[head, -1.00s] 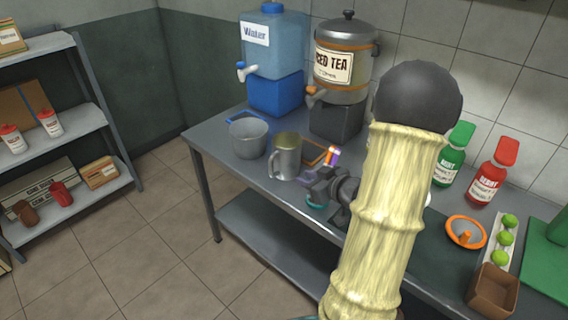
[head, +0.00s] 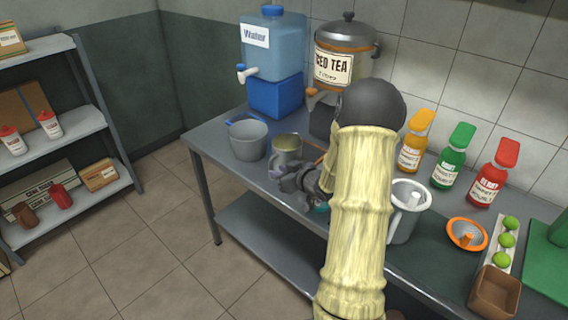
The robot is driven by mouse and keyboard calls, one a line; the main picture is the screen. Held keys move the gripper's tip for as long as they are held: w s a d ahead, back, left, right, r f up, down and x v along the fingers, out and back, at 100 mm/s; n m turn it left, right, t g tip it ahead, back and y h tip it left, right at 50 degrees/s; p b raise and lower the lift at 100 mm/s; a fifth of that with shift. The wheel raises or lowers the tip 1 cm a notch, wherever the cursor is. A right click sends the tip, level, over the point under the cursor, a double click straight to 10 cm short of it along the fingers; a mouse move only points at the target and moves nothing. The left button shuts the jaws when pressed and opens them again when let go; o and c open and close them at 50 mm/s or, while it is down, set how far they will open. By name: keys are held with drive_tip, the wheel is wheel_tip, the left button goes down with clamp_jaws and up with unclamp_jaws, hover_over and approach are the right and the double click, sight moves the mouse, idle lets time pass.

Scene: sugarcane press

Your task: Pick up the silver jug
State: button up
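The silver jug (head: 287,146) stands on the metal table, in front of the iced tea dispenser and right of the grey bucket. Its rim and upper body show; its lower part and handle are hidden behind my gripper. My gripper (head: 284,178) is dark grey and sits at the jug's near side, low over the table, pointing left. The fingers blend together at this size, so I cannot tell whether they are open or whether they touch the jug.
A grey bucket (head: 248,140) stands close left of the jug. The water dispenser (head: 275,50) and iced tea dispenser (head: 343,60) stand behind. A grey container (head: 405,222), syrup bottles (head: 443,165) and an orange juicer (head: 467,234) are to the right. My arm covers the table's middle.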

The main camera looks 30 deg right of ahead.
sight(272, 168)
drive_tip(key=shift+x, duration=2.6)
drive_tip(key=shift+a+r, duration=0.15)
drive_tip(key=shift+r, duration=0.05)
clamp_jaws()
drive_tip(key=shift+r, duration=0.1)
